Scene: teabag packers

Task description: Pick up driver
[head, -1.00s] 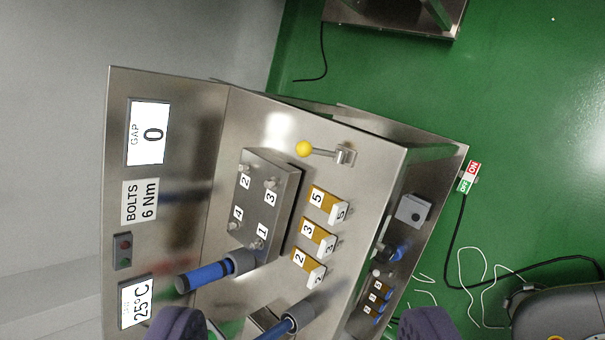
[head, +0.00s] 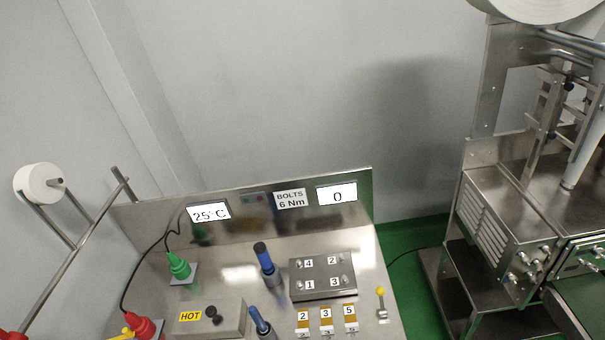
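Two blue-handled tools stand upright at the bench in the head view; the frames do not label either as the driver. The rear blue-handled tool (head: 264,256) rises beside the left edge of a metal block (head: 322,289) with bolts numbered 1 to 4. The front blue-handled tool (head: 258,320) is nearer the bottom edge, and its lower part is cut off or hidden. My gripper is not in view, so its distance from the tools does not show.
A green tool (head: 179,266) and a red tool (head: 142,327), both with cables, stand left on the steel bench. A HOT box (head: 210,318), numbered shims (head: 326,316) and a yellow-knobbed lever (head: 381,302) sit in front. A steel machine (head: 510,230) stands right.

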